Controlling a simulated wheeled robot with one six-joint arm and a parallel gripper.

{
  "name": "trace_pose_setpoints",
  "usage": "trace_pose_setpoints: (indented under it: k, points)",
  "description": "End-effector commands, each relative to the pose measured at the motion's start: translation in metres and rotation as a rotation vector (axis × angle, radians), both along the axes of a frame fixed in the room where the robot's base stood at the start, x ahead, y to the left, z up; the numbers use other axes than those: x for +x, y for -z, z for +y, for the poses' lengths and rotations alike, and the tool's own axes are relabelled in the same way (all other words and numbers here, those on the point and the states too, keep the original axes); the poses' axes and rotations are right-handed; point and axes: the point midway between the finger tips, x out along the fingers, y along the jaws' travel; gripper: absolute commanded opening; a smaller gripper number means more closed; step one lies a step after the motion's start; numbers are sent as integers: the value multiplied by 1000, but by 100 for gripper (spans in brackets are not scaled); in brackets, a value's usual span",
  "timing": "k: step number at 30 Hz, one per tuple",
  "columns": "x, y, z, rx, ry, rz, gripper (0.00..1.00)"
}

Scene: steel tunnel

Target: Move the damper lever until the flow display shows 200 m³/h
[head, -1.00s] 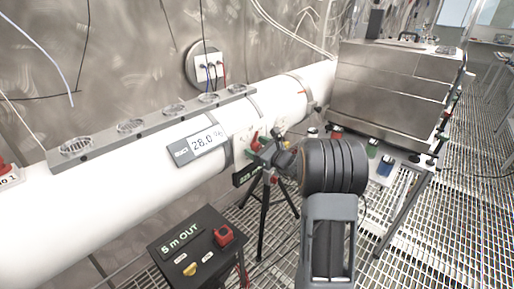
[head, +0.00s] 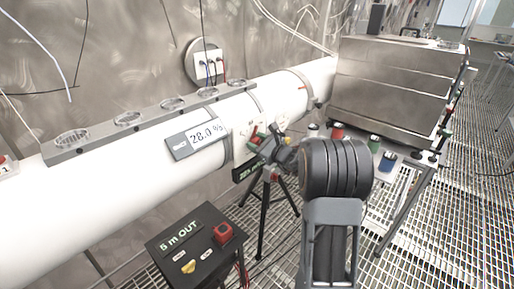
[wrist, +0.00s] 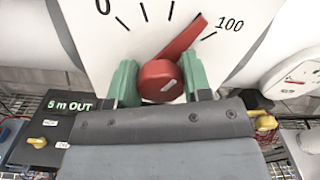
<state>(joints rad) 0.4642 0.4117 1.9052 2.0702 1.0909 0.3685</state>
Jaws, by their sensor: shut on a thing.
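The red damper lever (wrist: 161,80) has a round hub and a pointer on a white dial plate (wrist: 139,28) marked from 0 to 100. Its pointer lies close to the 100 end of the scale. My gripper (wrist: 159,84) has its green fingers on both sides of the red hub, shut on it. In the head view my gripper (head: 264,143) is at the plate on the white duct (head: 100,206), and the lever is mostly hidden. A dark display with green digits (head: 247,171) is below the plate, partly covered; its number is too small to read surely.
A black box marked 5 m OUT (head: 196,246) with red and yellow knobs stands in front on the left. A black tripod (head: 263,218) and a steel bench (head: 408,185) are near my arm.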

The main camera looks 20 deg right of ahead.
Motion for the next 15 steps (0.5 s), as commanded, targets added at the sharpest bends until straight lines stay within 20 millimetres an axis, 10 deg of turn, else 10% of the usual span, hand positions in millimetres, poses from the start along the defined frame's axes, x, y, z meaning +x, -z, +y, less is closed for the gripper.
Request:
trace_pose_setpoints:
  k: [15]
  points:
    - [0, 0, 1, -111, -1, -52, 22]
